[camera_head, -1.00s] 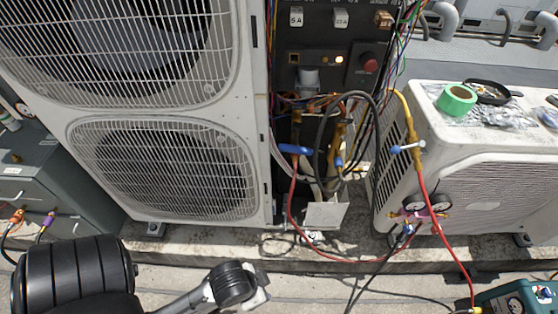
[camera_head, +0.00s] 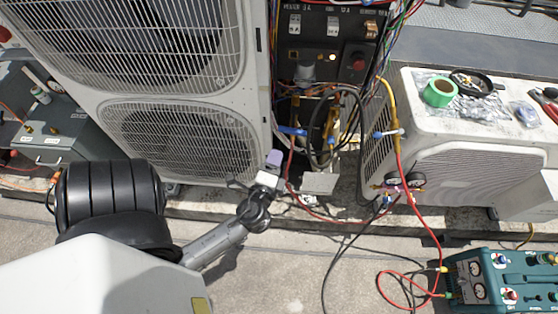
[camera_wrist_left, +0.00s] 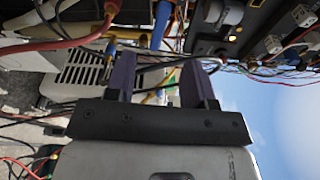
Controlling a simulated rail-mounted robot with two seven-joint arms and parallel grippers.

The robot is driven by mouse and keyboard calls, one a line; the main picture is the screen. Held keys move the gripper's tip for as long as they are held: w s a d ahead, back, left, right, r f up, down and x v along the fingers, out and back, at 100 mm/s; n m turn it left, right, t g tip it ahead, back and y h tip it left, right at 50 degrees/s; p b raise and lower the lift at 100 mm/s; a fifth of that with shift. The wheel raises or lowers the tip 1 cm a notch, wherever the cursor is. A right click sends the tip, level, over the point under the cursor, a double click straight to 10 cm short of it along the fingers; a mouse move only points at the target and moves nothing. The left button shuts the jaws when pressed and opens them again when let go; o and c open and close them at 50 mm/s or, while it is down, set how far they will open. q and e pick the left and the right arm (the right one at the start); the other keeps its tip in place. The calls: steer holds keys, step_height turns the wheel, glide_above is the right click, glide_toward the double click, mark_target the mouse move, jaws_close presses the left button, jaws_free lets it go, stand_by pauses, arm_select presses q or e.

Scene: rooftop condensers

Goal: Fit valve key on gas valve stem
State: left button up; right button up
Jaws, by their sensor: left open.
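My left gripper (camera_head: 274,157) has purple fingers and is raised in front of the tall condenser's right edge, below the open service bay. In the left wrist view its fingers (camera_wrist_left: 160,72) are apart, with nothing held between them. A blue bar-like handle (camera_head: 292,131) shows just above and right of the gripper, by a red hose. A blue rod-like part (camera_wrist_left: 160,25) shows beyond the fingertips in the wrist view. I cannot tell whether either is the valve key. Brass fittings (camera_head: 331,122) sit in the bay; the gas valve stem cannot be made out. My right gripper is out of view.
A black looped hose (camera_head: 361,112) and red hoses crowd the bay. A teal machine (camera_head: 510,285) stands at lower right. The concrete in front is largely clear.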

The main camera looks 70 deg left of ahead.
mark_target(287, 133)
arm_select(q)
steer(key=shift+m, duration=0.5)
steer(key=x, duration=0.6)
steer(key=b+x, duration=0.1)
steer(key=x, duration=0.5)
steer(key=shift+w+b, duration=0.3)
steer(key=shift+w, duration=0.2)
steer(key=shift+w+a, duration=0.3)
steer(key=shift+a, duration=0.1)
steer(key=shift+c, duration=0.3)
jaws_close()
